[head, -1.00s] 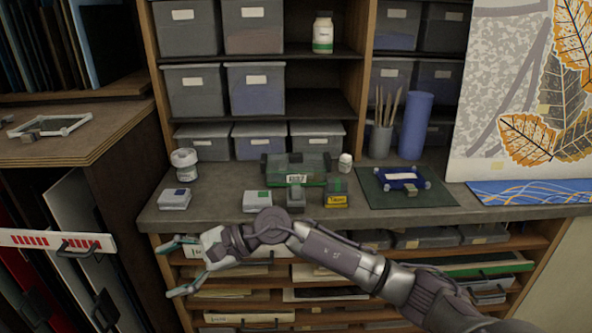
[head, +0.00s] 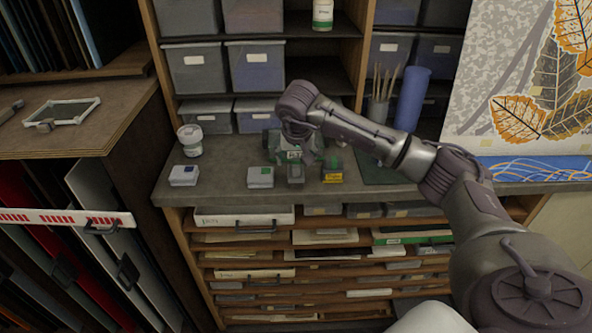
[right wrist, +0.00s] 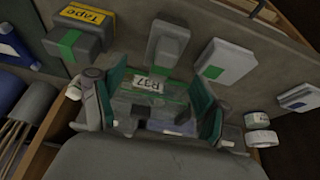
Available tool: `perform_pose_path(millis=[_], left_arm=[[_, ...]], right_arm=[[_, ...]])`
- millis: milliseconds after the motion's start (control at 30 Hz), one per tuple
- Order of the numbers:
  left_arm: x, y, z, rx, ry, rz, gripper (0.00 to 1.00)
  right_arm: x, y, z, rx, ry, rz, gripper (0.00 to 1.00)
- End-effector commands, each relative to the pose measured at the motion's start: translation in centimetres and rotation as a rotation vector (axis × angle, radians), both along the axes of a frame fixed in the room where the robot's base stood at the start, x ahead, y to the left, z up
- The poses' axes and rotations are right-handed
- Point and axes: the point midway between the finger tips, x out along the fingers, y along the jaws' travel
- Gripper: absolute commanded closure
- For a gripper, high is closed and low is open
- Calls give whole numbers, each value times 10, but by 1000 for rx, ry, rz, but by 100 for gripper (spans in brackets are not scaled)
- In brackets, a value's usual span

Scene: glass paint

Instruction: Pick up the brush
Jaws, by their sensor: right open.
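My right gripper (right wrist: 155,108) is open, with a green-padded finger on each side of the picture. A green, see-through labelled box (right wrist: 150,88) shows between the fingers; I cannot tell whether they touch it. My left gripper is not in view.
A blue cylinder (head: 412,98) stands right of the cup. Small boxes, one with a yellow tape label (head: 332,177), line the bench front. Shelves with grey bins (head: 255,76) rise behind.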

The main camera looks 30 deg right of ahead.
Motion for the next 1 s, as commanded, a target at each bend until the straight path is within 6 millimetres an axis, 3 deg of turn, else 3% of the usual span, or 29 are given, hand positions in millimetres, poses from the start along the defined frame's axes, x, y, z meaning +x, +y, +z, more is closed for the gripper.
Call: perform_pose_path(millis=[233,500,800,1000], left_arm=[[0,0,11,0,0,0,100],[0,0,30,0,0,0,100],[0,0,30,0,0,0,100],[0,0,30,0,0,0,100]], right_arm=[[5,-2,-16,2,2,1,25],[15,-8,-53,3,2,1,25],[18,-10,-59,2,-1,1,25],[17,-10,-59,2,-1,1,57]])
